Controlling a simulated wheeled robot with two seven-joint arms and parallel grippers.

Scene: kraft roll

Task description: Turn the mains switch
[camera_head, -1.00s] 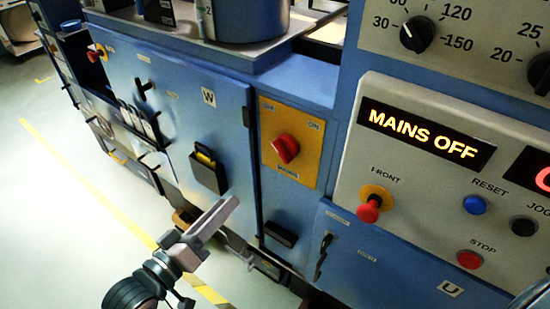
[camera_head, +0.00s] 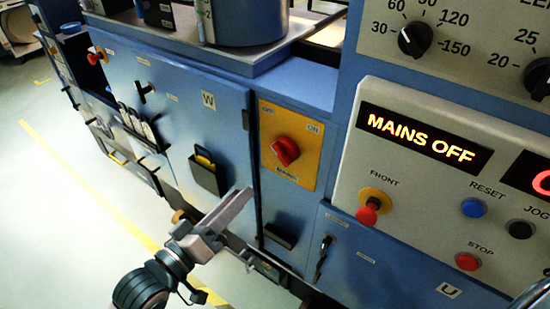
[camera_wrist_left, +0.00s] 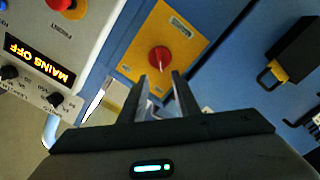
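The mains switch is a red rotary knob (camera_head: 285,151) on a yellow plate (camera_head: 304,182) marked OFF, ON and MAINS, on the blue cabinet front. Its handle sits tilted. The display (camera_head: 424,138) reads MAINS OFF. My left gripper (camera_head: 244,195) is in front of the cabinet, below and to the left of the knob, apart from it. In the left wrist view the two fingers (camera_wrist_left: 157,88) stand apart with a gap between them, and the red knob (camera_wrist_left: 159,59) lies beyond their tips. My right gripper is not in view.
Right of the switch is a panel with a red FRONT button (camera_head: 368,213), a blue RESET button (camera_head: 474,207) and a red STOP button (camera_head: 468,261). A black holder (camera_head: 208,174) and a small dark handle (camera_head: 281,236) stick out from the cabinet. The floor at left is clear.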

